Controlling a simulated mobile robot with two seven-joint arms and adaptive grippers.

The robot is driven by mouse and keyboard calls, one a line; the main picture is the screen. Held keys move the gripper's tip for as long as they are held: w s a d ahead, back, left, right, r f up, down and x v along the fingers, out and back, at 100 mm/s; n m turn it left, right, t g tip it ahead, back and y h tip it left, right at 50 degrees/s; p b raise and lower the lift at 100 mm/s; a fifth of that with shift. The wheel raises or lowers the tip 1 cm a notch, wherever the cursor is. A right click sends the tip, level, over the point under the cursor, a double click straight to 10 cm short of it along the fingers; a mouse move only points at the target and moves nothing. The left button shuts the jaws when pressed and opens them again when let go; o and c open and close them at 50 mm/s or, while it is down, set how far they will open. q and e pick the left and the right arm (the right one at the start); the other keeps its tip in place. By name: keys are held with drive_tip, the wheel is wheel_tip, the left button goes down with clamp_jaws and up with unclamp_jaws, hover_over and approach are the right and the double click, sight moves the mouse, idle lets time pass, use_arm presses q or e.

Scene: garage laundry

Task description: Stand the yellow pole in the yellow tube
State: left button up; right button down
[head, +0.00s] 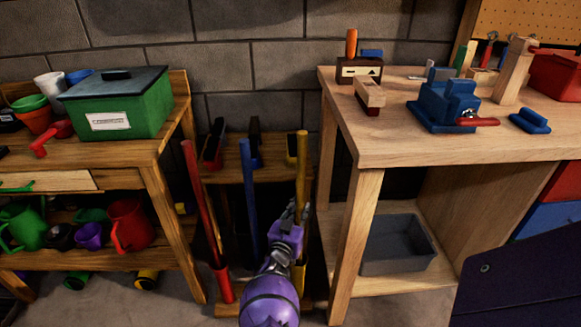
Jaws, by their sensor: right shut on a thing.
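The yellow pole (302,165) stands near upright at the right of the pole rack, in front of the wooden shelf. My right gripper (294,215) is shut on the yellow pole around its middle, reaching in from below. A short yellow piece, which looks like the yellow tube (300,277), shows low down just right of my right gripper. My gripper and arm hide much of the tube and the pole's lower part, so I cannot tell whether the pole's end is inside it. My left gripper is not in view.
A red pole (199,195) leans in a red tube (222,284) at the left. A blue pole (248,190) stands between the red and yellow poles. A wooden workbench (345,220) closely bounds the right side, and a potting table (170,225) the left.

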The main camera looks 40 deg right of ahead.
drive_tip(key=shift+f, duration=0.3)
drive_tip(key=c, duration=1.5)
unclamp_jaws()
drive_tip(key=shift+v, duration=4)
